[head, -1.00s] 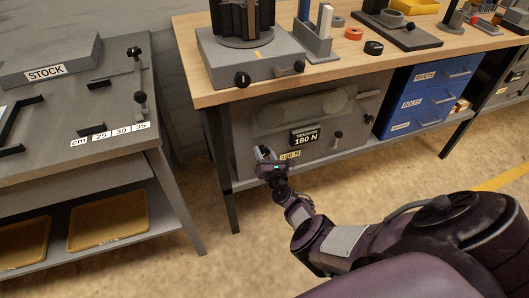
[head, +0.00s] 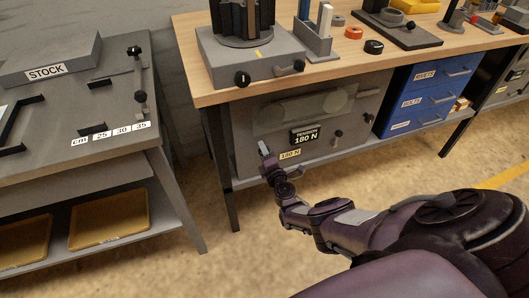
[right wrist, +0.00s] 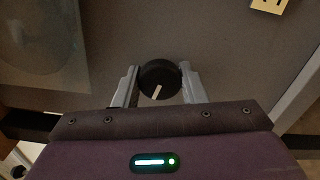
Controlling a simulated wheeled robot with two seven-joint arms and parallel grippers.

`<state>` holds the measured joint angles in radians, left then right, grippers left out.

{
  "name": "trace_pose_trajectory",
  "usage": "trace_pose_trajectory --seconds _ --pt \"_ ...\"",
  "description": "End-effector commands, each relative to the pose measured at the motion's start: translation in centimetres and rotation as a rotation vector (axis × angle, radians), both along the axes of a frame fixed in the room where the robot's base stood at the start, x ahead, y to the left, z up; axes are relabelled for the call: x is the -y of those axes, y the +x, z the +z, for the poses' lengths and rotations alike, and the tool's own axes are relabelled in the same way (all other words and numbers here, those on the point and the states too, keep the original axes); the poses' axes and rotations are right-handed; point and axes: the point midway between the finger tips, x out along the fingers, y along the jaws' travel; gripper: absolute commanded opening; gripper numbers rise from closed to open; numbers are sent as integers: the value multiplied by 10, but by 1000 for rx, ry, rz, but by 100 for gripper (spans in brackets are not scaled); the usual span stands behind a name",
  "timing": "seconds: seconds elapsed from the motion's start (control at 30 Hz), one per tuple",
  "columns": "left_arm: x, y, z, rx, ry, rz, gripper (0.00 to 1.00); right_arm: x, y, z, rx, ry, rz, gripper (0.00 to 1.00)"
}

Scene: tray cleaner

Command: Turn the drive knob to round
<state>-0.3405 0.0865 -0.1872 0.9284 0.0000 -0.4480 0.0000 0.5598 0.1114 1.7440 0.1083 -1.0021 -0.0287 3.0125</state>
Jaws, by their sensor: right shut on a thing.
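A round black knob (right wrist: 160,75) with a white pointer line is on a grey panel in the right wrist view. The pointer aims towards the bottom of that view, leaning slightly left. My right gripper (right wrist: 160,90) has one finger on each side of the knob and is shut on it. In the head view my right gripper (head: 263,147) is at the left part of the grey cabinet front (head: 245,125) under the bench. The knob is hidden there behind the gripper, and I can read no setting words around it. My left gripper is not in view.
A "TENSION 180 N" display (head: 305,136) and a yellow "180 N" tag (head: 290,154) are just right of the gripper. Blue drawers (head: 425,98) stand right; a stock table (head: 60,115) stands left.

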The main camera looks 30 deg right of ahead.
Motion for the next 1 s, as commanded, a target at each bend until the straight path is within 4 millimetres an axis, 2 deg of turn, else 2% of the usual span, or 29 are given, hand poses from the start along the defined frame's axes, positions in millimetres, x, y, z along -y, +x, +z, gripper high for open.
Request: trace_pose_trajectory --seconds 0.27,0.63,1.0 --pt "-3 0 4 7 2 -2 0 -1 0 1 59 244 -2 15" --pt "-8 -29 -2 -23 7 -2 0 -2 1 1 116 482 2 15" --pt "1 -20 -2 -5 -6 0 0 -2 0 0 136 572 3 15"
